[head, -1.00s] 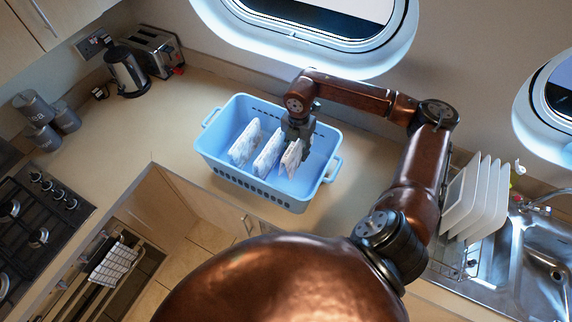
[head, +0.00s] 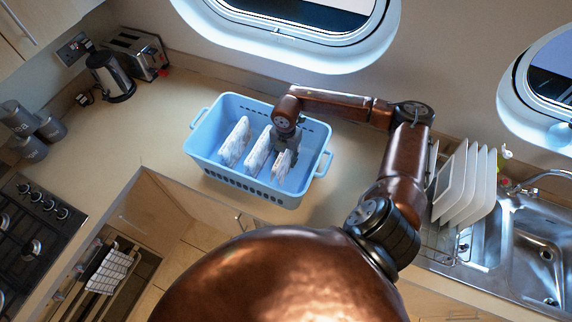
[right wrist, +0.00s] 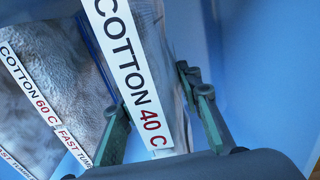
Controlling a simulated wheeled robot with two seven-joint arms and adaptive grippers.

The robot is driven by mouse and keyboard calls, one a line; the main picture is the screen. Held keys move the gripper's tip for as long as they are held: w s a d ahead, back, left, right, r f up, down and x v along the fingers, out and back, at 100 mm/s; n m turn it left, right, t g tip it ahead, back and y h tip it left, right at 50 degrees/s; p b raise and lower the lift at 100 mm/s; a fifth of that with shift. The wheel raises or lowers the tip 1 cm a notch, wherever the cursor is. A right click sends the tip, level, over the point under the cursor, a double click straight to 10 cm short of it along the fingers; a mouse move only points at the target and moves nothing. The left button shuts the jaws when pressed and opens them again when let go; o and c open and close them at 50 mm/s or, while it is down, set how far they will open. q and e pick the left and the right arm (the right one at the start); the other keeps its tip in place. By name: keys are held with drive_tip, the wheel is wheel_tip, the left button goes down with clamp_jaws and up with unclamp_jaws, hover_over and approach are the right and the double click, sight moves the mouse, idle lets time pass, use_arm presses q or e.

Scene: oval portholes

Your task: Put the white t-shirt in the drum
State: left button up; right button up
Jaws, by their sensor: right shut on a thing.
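A light blue laundry basket (head: 230,181) stands on the worktop with three folded pale garments upright in a row: a left one (head: 234,142), a middle one (head: 257,153) and a right one (head: 281,166). My right gripper (head: 285,151) is down in the basket, shut on the right garment. In the right wrist view the held garment has a label reading "COTTON 40 C" (right wrist: 133,70). A neighbouring garment (right wrist: 50,80) has a "COTTON 60 C" label. Which garment is the white t-shirt, I cannot tell. The drum and my left gripper are not in view.
A kettle (head: 110,77) and toaster (head: 137,55) stand at the back left, with a hob (head: 30,225) at the front left. White plates (head: 467,185) in a rack and a sink (head: 535,240) are on the right. Worktop left of the basket is clear.

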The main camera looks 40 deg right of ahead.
drive_tip(key=shift+f+p, duration=0.6)
drive_tip(key=shift+f, duration=1.7)
drive_tip(key=shift+f, duration=0.1)
drive_tip(key=o, duration=1.3)
drive_tip(key=shift+c, duration=0.2)
drive_tip(key=shift+s, duration=0.1)
